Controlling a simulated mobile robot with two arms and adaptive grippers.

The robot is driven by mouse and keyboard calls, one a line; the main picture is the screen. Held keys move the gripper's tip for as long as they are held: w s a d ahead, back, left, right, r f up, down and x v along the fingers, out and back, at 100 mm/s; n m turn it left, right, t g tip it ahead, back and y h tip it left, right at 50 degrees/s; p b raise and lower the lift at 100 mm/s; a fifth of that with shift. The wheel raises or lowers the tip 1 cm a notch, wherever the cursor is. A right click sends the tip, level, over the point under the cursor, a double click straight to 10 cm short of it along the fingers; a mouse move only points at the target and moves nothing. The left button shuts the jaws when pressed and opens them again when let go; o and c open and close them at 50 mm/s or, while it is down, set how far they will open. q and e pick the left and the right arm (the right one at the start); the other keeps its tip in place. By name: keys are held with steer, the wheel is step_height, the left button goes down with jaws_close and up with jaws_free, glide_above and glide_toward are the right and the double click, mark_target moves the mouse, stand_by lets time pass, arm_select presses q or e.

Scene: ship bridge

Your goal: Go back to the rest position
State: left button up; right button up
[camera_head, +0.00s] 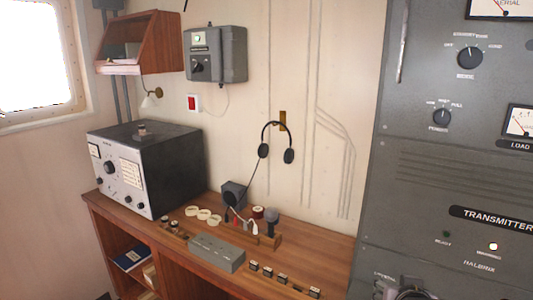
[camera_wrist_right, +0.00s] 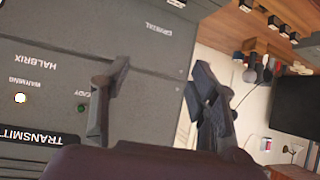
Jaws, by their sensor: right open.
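My right gripper (camera_head: 403,291) shows only in part at the bottom edge of the head view, in front of the lower transmitter panel. In the right wrist view my right gripper (camera_wrist_right: 158,90) has its two dark fingers spread apart with nothing between them. The grey transmitter cabinet (camera_head: 440,180) stands at the right of the head view. Its panel (camera_wrist_right: 60,50) fills the left and middle of the wrist view upside down, behind the fingers. I cannot tell the gap between fingers and panel. My left gripper is not in view.
A wooden desk (camera_head: 330,243) bears a grey radio (camera_head: 165,170), a grey box (camera_head: 217,253), a microphone (camera_head: 271,222) and several small parts. A headset (camera_head: 276,143) hangs on the wall. The desk's right end meets the cabinet.

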steer(key=s+a+f+n+g+y, duration=0.2)
steer(key=s+a+f+n+g, duration=0.1)
steer(key=s+f, duration=0.95)
steer(key=s+a+f+n+g+y, duration=0.2)
steer(key=s+a+f+n+g, duration=0.15)
steer(key=s+f, duration=0.85)
step_height(320, 180, down, 30)
steer(key=s+g+b, duration=0.2)
steer(key=s+b, duration=0.1)
steer(key=b, duration=0.4)
steer(key=s+d+f+b, duration=0.1)
steer(key=s+f+b, duration=0.1)
steer(key=s+f, duration=0.6)
steer(key=s+d+f+b, duration=0.1)
steer(key=s+f+b, duration=0.2)
steer(key=s+f, duration=0.5)
step_height(320, 180, down, 6)
steer(key=shift+d+g+b, duration=0.3)
steer(key=shift+g, duration=0.05)
steer(key=shift+s+m, duration=0.1)
steer(key=shift+m, duration=0.15)
